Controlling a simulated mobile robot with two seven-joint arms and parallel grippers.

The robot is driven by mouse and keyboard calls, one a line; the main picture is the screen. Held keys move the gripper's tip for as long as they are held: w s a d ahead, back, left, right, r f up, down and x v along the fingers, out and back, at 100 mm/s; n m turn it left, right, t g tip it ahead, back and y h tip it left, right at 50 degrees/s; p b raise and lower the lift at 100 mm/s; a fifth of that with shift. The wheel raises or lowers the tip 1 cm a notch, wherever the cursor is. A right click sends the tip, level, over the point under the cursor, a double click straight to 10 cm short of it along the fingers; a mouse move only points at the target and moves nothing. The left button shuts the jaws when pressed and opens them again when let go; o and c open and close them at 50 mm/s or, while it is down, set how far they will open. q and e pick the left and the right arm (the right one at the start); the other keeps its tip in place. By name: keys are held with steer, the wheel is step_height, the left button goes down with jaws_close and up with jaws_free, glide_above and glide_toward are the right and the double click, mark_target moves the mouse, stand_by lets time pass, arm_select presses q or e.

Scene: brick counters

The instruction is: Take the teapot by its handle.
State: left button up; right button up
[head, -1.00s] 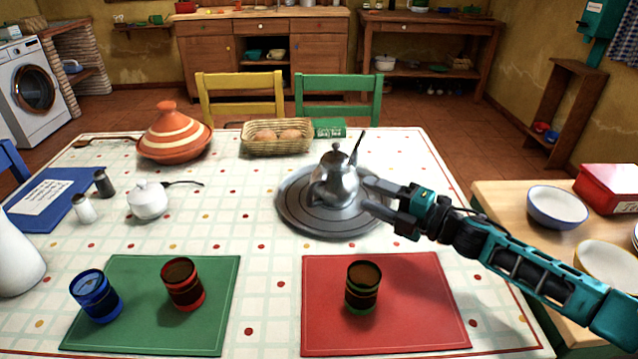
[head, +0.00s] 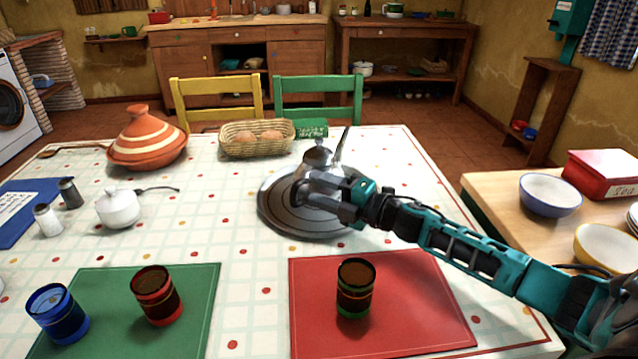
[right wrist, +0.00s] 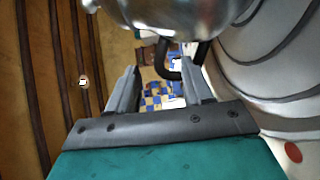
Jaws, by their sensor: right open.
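The shiny metal teapot (head: 318,155) stands on a round metal tray (head: 275,212) on the table. In the head view only its lid and upper part show clearly; my right gripper hides much of the body. My right gripper (head: 314,190) is open, lies level and is in front of the teapot, over the tray. In the right wrist view the teapot's rounded body (right wrist: 180,14) is beyond the open fingers (right wrist: 160,70). A dark curved handle (right wrist: 168,70) shows near the right finger's tip; I cannot tell whether they touch. My left gripper is out of view.
A red mat (head: 400,322) with a dark cup (head: 355,288) lies in front of the tray. A bread basket (head: 255,145), an orange tagine (head: 147,145) and a white sugar pot (head: 118,208) stand farther left. Bowls stand on the side counter (head: 490,190) at right.

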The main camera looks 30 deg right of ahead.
mark_target(302, 182)
steer(key=shift+x, duration=2.75)
steer(key=shift+s+a, duration=0.1)
jaws_close()
steer(key=shift+r, duration=0.25)
steer(key=shift+r, duration=0.15)
